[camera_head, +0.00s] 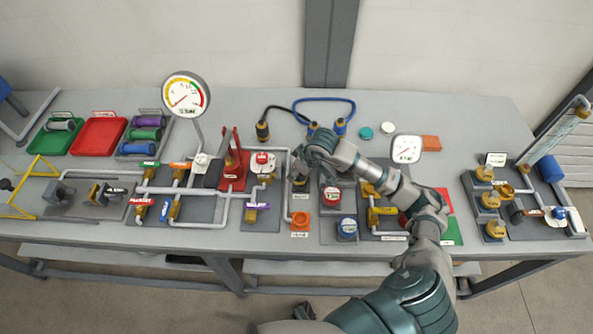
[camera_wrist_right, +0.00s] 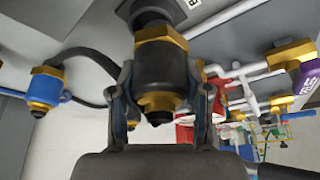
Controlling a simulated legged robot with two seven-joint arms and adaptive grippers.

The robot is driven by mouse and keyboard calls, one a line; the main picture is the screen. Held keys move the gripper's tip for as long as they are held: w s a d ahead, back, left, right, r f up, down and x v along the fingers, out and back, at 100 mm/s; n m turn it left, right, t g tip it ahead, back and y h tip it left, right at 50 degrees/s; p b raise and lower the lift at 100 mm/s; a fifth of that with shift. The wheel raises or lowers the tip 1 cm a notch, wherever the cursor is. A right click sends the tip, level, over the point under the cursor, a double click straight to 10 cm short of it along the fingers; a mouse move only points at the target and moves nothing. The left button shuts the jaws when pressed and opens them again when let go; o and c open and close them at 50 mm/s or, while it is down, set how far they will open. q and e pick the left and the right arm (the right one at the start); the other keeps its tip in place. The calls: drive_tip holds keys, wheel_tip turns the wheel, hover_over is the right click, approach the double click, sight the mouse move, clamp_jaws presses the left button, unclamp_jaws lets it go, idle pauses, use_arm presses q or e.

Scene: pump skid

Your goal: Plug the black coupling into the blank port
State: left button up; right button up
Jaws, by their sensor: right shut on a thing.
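My right gripper (camera_head: 301,170) is over the middle of the bench. In the right wrist view its two fingers (camera_wrist_right: 162,112) are shut on the black coupling (camera_wrist_right: 163,72), a dark body with a brass collar. The collar end meets a dark round fitting (camera_wrist_right: 150,14) beside a partly cut-off label starting with "B", apparently the blank port. The coupling looks in line with this fitting; how deep it sits I cannot tell. In the head view the gripper hides most of the coupling and port. My left gripper is not clearly visible.
A blue coupling (camera_wrist_right: 46,88) stands to the left in the wrist view, with a black hose (camera_wrist_right: 92,64) close by. Another black-and-brass coupling (camera_head: 262,131) stands behind. A red valve (camera_head: 235,168) is left of the gripper, and an orange fitting (camera_head: 300,220) is in front.

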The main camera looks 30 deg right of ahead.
drive_tip(key=shift+s+f, duration=0.1)
drive_tip(key=shift+f, duration=0.05)
drive_tip(key=shift+a+r, duration=0.1)
drive_tip(key=shift+r, duration=0.25)
drive_tip(key=shift+r+p, duration=0.7)
drive_tip(key=shift+r, duration=0.4)
drive_tip(key=shift+r+p, duration=0.45)
drive_tip(key=shift+r, duration=0.6)
